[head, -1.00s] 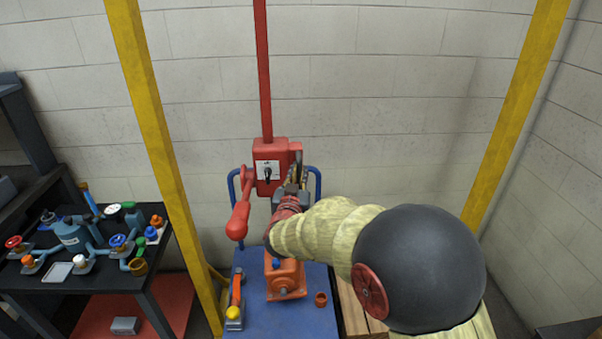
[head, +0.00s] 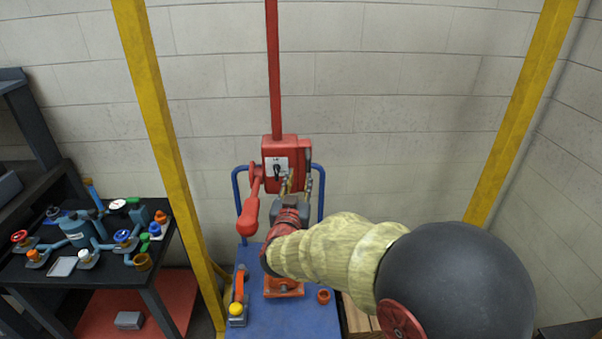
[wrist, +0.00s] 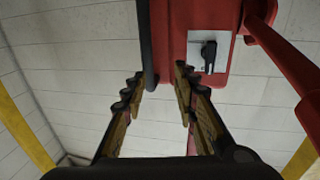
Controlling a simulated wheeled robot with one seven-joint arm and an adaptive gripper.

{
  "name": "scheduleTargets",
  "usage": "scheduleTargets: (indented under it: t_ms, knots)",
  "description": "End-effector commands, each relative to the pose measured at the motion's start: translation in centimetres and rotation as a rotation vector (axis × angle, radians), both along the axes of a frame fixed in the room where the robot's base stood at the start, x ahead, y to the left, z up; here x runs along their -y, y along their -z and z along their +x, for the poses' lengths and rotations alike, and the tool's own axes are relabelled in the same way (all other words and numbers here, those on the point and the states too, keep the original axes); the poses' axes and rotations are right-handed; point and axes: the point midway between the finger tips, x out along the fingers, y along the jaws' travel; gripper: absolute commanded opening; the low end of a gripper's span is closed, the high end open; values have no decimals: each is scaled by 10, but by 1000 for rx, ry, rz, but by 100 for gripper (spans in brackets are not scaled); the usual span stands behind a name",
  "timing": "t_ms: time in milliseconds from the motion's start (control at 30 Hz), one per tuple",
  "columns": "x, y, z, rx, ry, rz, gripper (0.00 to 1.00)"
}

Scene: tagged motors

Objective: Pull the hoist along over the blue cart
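The hoist (head: 282,150) is a red box with a black switch on a pale plate, hanging from a red pole (head: 274,70). A red lever arm hangs at its left, ending in a thick grip (head: 250,216). The blue cart (head: 265,325) stands below, with an orange motor (head: 284,291) on it, mostly hidden by my arm. My gripper (head: 296,182) is at the hoist's lower right. In the wrist view my gripper (wrist: 159,72) is open, its fingers apart near the hoist (wrist: 200,20) and a black vertical edge. Contact cannot be told.
Yellow posts stand left (head: 165,150) and right (head: 510,130). A dark table (head: 110,275) with pipes and valves is at the left. A block wall is behind.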

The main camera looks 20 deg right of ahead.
Motion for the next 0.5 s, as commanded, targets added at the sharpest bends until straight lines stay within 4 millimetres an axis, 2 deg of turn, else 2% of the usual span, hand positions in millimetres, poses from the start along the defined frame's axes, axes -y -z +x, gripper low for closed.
scheduleTargets:
  t_ms: [200,333,500]
  knots:
    - [-19,0,-37,-1,-4,0,29]
    - [-24,0,-50,0,-3,1,29]
    - [-26,1,-56,-1,-1,0,29]
